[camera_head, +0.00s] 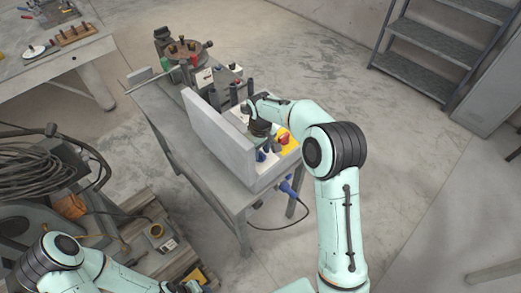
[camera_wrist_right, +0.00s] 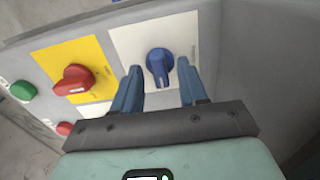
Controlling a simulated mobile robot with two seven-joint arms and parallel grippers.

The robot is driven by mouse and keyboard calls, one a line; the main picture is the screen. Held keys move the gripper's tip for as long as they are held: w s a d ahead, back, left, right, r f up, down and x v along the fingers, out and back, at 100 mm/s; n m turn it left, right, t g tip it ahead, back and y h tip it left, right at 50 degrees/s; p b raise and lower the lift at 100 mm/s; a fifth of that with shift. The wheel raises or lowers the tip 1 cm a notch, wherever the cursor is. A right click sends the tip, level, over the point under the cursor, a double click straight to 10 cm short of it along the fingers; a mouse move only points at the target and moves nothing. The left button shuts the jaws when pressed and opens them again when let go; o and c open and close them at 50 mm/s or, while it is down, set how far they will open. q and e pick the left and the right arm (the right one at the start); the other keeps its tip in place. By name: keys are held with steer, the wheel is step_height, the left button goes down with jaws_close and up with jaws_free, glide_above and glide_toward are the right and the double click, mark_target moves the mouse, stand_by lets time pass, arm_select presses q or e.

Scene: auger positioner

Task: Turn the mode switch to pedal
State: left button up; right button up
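The mode switch is most likely the blue rotary knob (camera_wrist_right: 160,65) on a white plate in the right wrist view. Its handle points roughly up and down in that view. Its label is too small to read. My right gripper (camera_wrist_right: 159,69) is open, with one blue finger on each side of the knob. A gap shows between each finger and the knob. In the head view, my right gripper (camera_head: 261,129) is over the control box, largely hidden by its own wrist. My left arm is at the bottom left, and its gripper's fingers do not show clearly.
Beside the knob is a red rotary switch (camera_wrist_right: 74,80) on a yellow plate. A green button (camera_wrist_right: 23,90) and a red button (camera_wrist_right: 65,128) lie further left. A grey upright panel (camera_head: 215,135) stands left of the controls on the bench. A blue plug (camera_head: 288,187) hangs from the box.

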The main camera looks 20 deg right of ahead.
mark_target(260, 153)
arm_select(q)
steer(key=shift+w+r+p, duration=0.4)
steer(key=shift+w+r, duration=0.15)
steer(key=shift+w, duration=0.15)
arm_select(e)
step_height(260, 153, up, 13)
steer(key=shift+r, duration=0.2)
